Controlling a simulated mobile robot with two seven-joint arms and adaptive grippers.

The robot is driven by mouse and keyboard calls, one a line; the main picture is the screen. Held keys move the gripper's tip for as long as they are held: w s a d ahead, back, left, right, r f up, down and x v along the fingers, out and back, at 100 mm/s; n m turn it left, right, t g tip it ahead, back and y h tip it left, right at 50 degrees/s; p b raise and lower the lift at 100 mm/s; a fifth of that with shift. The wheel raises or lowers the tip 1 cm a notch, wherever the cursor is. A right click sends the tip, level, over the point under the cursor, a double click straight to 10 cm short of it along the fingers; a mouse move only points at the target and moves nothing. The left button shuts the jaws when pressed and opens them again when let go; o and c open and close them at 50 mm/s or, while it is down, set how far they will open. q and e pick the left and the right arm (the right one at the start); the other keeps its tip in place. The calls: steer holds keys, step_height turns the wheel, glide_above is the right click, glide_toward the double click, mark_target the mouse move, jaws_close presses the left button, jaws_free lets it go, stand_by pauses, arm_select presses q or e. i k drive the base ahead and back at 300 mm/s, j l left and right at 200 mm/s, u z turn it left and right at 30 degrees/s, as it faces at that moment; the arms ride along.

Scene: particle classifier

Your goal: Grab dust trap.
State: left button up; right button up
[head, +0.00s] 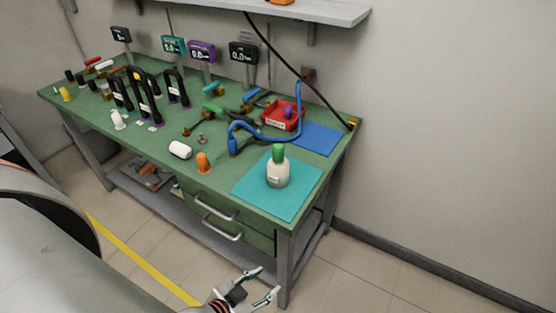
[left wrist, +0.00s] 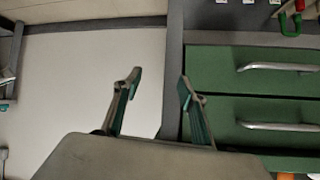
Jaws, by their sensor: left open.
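Several small parts stand on the green workbench (head: 150,128), and I cannot tell for sure which one is the dust trap. A cream bottle with a green top (head: 278,172) stands upright on a teal mat (head: 248,190) at the bench's near right corner. A white cylinder (head: 180,150) lies on its side near the front edge, with an orange piece (head: 203,163) right of it. My left gripper (head: 268,280) is open and empty, low in front of the bench. In the left wrist view its fingers (left wrist: 160,82) are apart with nothing between them. My right gripper is out of view.
Green drawers with metal handles (head: 222,237) are under the bench top; they fill the right of the left wrist view (left wrist: 250,85). A red tray (head: 270,120), a blue mat (head: 322,139), a blue hose and black arches crowd the bench. The floor right of the bench is clear.

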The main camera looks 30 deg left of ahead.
mark_target(277, 174)
steer(key=l+u, duration=0.1)
steer(key=u, duration=0.95)
steer(key=i+l+u, duration=0.1)
steer(key=l+u, duration=0.95)
steer(key=l, duration=0.3)
steer(key=k+l+u, duration=0.2)
steer(key=l, duration=0.25)
steer(key=i, duration=0.1)
